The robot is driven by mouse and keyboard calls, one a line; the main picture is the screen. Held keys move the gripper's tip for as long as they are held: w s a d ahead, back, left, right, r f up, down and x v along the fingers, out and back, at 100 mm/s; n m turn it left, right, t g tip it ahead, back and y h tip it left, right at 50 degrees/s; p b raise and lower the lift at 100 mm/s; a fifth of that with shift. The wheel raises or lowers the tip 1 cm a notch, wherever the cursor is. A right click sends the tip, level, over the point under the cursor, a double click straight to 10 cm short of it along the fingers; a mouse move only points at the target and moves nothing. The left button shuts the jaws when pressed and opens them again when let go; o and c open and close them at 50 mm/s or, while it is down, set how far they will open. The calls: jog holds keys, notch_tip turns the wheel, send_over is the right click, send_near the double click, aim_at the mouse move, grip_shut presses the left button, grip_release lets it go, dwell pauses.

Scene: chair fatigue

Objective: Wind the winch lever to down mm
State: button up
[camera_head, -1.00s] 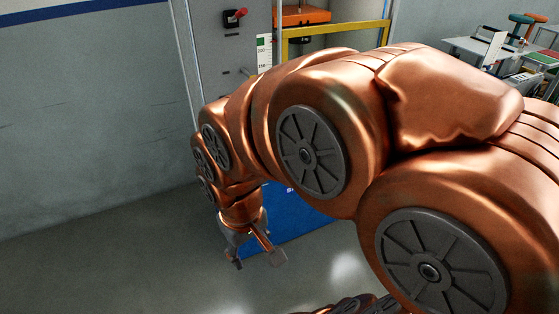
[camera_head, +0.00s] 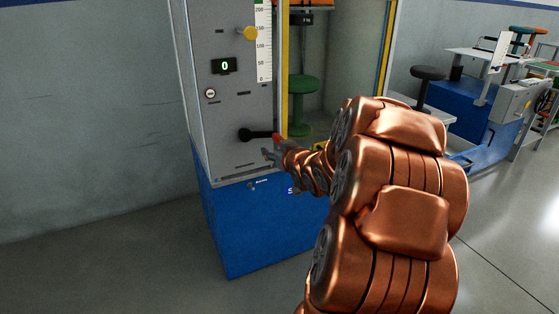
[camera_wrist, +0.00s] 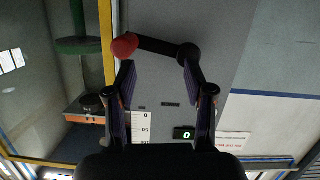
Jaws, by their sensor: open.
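The winch lever (camera_head: 258,134) is a black crank on the grey panel, pointing right from its hub, with a red knob (camera_head: 277,137) at its end. In the wrist view the lever (camera_wrist: 158,45) lies across the top, with the red knob (camera_wrist: 124,45) by the left fingertip and the hub by the right one. My gripper (camera_head: 270,155) is just below the lever in the head view. It is open and empty, facing the panel (camera_wrist: 158,75); contact with the lever cannot be told. A white scale (camera_head: 263,45) and a display (camera_head: 224,66) reading 0 are above.
A yellow knob (camera_head: 248,33) and a round key switch (camera_head: 210,93) sit on the panel. A green stool (camera_head: 303,88) stands inside the yellow-edged frame. The blue base (camera_head: 230,225) is below. Open floor lies to the left; another blue bench (camera_head: 465,120) stands at right.

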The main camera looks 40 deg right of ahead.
aim_at(280, 140)
jog(key=s+d+f+t+b, duration=0.2)
jog(key=d+t+b, duration=0.1)
jog(key=d, duration=0.2)
jog(key=shift+r+b+x, duration=0.15)
jog(key=shift+b+x, duration=0.4)
jog(key=shift+x, duration=1.45)
jog(key=shift+r+b+x, duration=0.1)
jog(key=shift+b+x, duration=0.4)
jog(key=shift+x, duration=1.5)
jog(key=shift+a, duration=0.15)
grip_shut()
